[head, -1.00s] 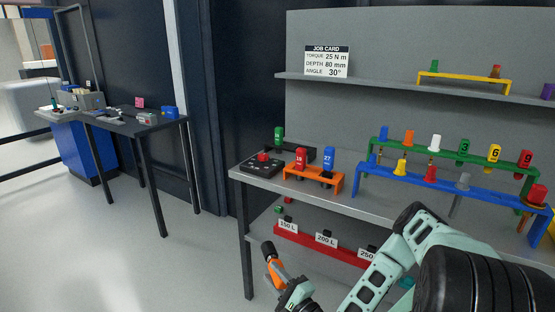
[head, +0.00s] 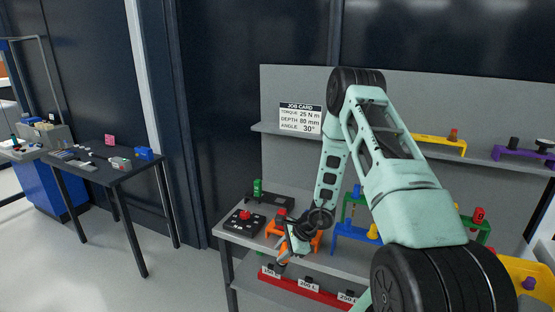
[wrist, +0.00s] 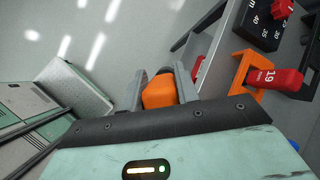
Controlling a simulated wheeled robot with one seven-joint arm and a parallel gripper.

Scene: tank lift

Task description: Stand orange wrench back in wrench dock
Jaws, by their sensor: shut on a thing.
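My gripper (head: 291,247) is low in front of the bench's near edge, in front of the orange rack. It is shut on the orange wrench (wrist: 158,93), whose orange body shows between the two fingers in the wrist view. In the head view only a small orange part of the wrench (head: 283,257) shows beside the gripper; its ends are hidden. I cannot tell for sure which holder is the wrench dock. A low black stand (head: 272,198) with a green piece is at the back left of the bench top.
A black dial box (head: 243,222) with a red knob stands at the bench's left end. The orange rack (wrist: 240,72) holds a red socket marked 19 (wrist: 275,77). A red label rack (head: 320,291) is on the lower shelf. Open floor (head: 185,285) lies left.

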